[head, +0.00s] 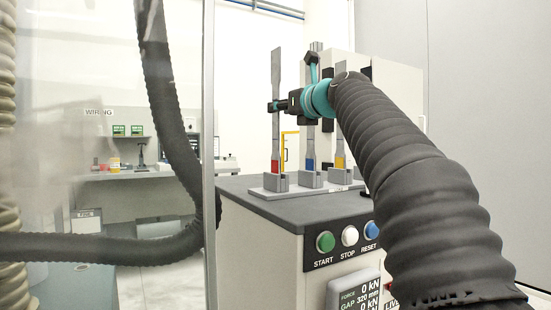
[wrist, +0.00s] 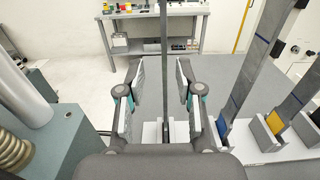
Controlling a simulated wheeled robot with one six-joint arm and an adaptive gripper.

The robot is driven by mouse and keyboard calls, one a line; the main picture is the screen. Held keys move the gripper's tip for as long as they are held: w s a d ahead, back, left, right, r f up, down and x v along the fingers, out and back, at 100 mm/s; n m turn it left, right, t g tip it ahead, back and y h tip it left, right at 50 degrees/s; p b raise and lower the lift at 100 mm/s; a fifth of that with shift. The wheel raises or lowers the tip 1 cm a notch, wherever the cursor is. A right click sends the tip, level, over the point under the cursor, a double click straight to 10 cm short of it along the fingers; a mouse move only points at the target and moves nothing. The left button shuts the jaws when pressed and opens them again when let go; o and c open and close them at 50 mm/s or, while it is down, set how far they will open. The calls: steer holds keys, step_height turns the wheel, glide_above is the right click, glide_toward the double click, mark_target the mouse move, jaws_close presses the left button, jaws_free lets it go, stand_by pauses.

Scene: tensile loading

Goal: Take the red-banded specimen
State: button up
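The red-banded specimen (head: 275,135) is a tall, thin grey metal strip with a red band near its foot. It stands upright in the leftmost holder of the rack in the head view. In the wrist view the strip (wrist: 163,70) runs up the middle between the fingers; its band is not visible there. My gripper (head: 274,106) is at the strip's mid-height, level with it. In the wrist view the gripper (wrist: 161,85) is open, one finger on each side of the strip, with gaps showing on both sides.
A blue-banded specimen (wrist: 245,80) and a yellow-banded specimen (wrist: 297,95) stand close by on the right. The grey rack base (head: 262,193) sits on the machine's dark top (head: 290,210). A workbench (wrist: 150,18) stands behind; floor lies between.

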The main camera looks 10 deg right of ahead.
mark_target(276, 119)
steer(key=shift+d+p+x, duration=0.15)
steer(key=shift+p+x, duration=0.05)
steer(key=shift+x, duration=0.85)
steer(key=shift+d+p+x, duration=0.1)
steer(key=shift+p+x, duration=0.05)
steer(key=shift+x, duration=0.9)
steer(key=shift+w+f, duration=0.1)
jaws_close()
